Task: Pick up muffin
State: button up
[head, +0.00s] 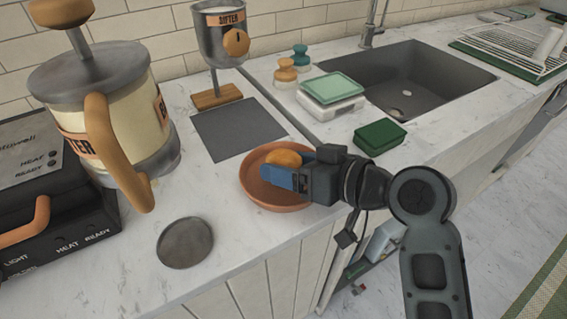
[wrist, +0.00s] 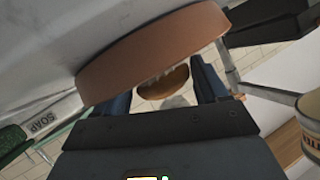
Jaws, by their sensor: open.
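The muffin (head: 284,158) is a small orange-brown thing in the terracotta bowl (head: 262,197) on the counter. Its rounded top shows above my gripper in the head view. My gripper (head: 279,174) reaches into the bowl from the right, with its blue fingers at the muffin. In the wrist view the muffin (wrist: 163,84) lies between the two open fingers (wrist: 165,90). The bowl's rim (wrist: 150,52) curves across above it there. I cannot tell whether either finger touches the muffin.
A dark round disc (head: 185,243) lies left of the bowl. A large press pot (head: 110,115) and a black machine (head: 50,200) stand at the left. A sifter (head: 222,45) stands behind. A green sponge (head: 380,135), a scale (head: 332,95) and the sink (head: 415,75) are to the right.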

jog(key=shift+c, duration=0.4)
jog(key=c, duration=0.7)
jog(key=shift+c, duration=0.2)
